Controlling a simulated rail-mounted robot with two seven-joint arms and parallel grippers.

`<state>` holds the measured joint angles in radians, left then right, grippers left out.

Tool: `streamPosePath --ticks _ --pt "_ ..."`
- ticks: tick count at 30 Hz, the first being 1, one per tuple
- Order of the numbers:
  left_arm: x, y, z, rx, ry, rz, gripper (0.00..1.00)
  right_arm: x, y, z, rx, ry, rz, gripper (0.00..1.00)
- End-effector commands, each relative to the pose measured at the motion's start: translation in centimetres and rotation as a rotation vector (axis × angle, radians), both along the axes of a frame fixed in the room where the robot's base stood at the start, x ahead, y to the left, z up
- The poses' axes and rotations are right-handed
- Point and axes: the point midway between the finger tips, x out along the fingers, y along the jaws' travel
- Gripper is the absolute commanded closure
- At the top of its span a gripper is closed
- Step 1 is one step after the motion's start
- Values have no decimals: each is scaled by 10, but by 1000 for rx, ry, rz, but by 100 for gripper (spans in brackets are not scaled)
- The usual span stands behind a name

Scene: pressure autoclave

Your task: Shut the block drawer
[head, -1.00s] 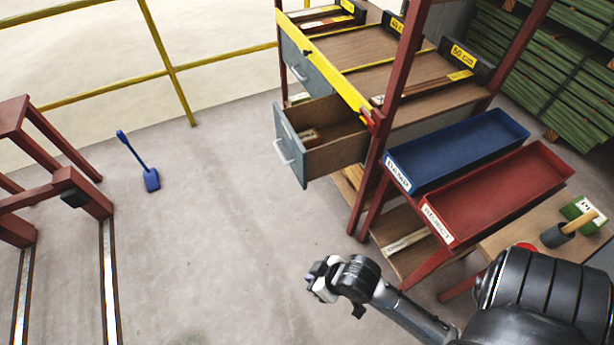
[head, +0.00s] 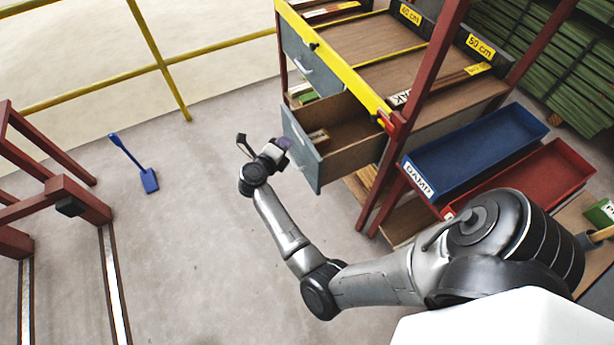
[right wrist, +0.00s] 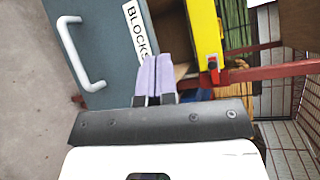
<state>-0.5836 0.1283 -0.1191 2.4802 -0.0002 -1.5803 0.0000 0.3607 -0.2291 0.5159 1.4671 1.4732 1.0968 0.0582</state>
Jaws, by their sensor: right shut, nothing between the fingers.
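The block drawer (head: 332,152) stands pulled out of the bench, with its grey front (head: 302,150) facing left and a few small blocks inside. In the right wrist view its front (right wrist: 112,45) shows a white handle (right wrist: 80,55) and a label reading BLOCKS (right wrist: 138,32). My right gripper (head: 284,146) is shut and empty, close to the drawer front. In the right wrist view its pale fingertips (right wrist: 158,75) lie together over the front's edge beside the label; I cannot tell whether they touch. My left gripper is not in view.
A second grey drawer (head: 312,68) above is closed. A yellow rail (head: 340,65) edges the bench top. Blue (head: 475,155) and red (head: 545,175) trays slope at the right. A blue shovel (head: 148,178) lies on open floor at the left.

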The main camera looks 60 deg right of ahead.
Motion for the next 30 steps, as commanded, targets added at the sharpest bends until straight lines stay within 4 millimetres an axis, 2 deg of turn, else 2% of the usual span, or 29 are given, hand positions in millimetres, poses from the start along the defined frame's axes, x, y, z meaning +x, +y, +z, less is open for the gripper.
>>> streamPosePath --ticks 3,6,12,15,20,30 --pt "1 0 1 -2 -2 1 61 -5 22 -31 228 3 -187 100" --pt "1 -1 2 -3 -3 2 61 -9 44 -50 381 26 -305 100" --pt "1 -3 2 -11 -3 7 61 -12 78 -66 562 76 -437 100" --pt "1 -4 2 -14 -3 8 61 -14 84 -72 599 91 -465 100" --pt "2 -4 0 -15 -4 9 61 -23 75 -85 610 98 -476 100" --pt "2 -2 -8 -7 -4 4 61 -48 35 -129 606 97 -474 100"
